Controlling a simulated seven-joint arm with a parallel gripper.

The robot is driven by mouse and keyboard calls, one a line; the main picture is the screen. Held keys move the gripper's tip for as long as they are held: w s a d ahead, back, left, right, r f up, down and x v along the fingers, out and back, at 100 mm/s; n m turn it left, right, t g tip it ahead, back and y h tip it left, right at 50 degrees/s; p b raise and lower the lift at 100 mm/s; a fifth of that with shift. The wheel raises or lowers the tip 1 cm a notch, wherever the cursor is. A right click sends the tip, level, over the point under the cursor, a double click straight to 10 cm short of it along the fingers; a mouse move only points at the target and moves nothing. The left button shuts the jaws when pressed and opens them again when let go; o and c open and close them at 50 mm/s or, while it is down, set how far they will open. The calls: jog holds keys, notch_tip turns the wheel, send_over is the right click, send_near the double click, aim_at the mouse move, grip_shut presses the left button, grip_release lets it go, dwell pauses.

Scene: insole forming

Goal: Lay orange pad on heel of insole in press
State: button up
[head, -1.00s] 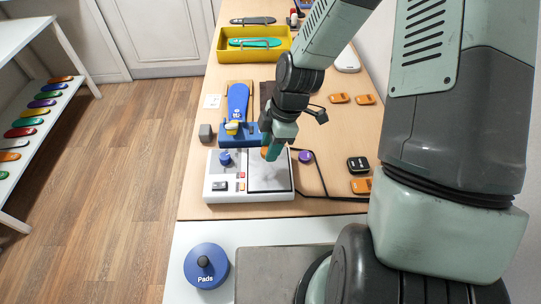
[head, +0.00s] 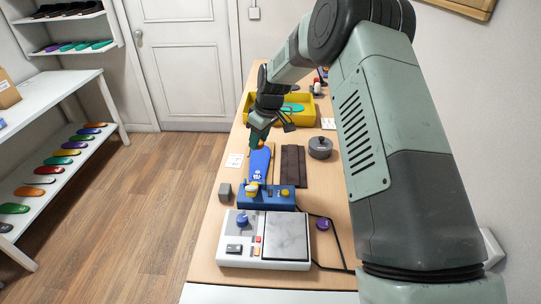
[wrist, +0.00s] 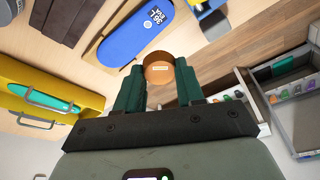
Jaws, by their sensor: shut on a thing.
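The orange pad (wrist: 159,70) is a small round disc with a pale label, held between the green fingertips of my gripper (wrist: 160,80) in the wrist view. In the head view my gripper (head: 257,138) is above the far end of the blue insole (head: 261,163), and its fingers hide part of it. The insole lies flat, its near end at the blue press (head: 270,202) with yellow knobs. The wrist view shows the insole (wrist: 125,40) with its printed label beyond the pad, apart from it. Whether the pad touches anything else is hidden.
A white machine with a grey plate (head: 286,235) stands nearer than the press. A dark brown folded mat (head: 292,166) and a grey lidded pot (head: 320,148) lie to the right. A yellow tray (head: 249,105) with a green insole is behind. A grey block (head: 225,192) sits left.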

aim_at(256, 175)
jog(key=shift+w+a, duration=0.3)
jog(key=shift+w, duration=0.1)
jog(key=shift+w+a+f+m, duration=0.1)
jog(key=shift+w+f+m, duration=0.05)
jog(key=shift+f+m, duration=0.15)
jog(key=shift+f, duration=6.2)
jog(key=shift+f, duration=0.25)
jog(key=o, duration=1.6)
jog(key=shift+c, duration=0.2)
notch_tip(256, 175, up, 8)
jog(key=shift+r, duration=0.1)
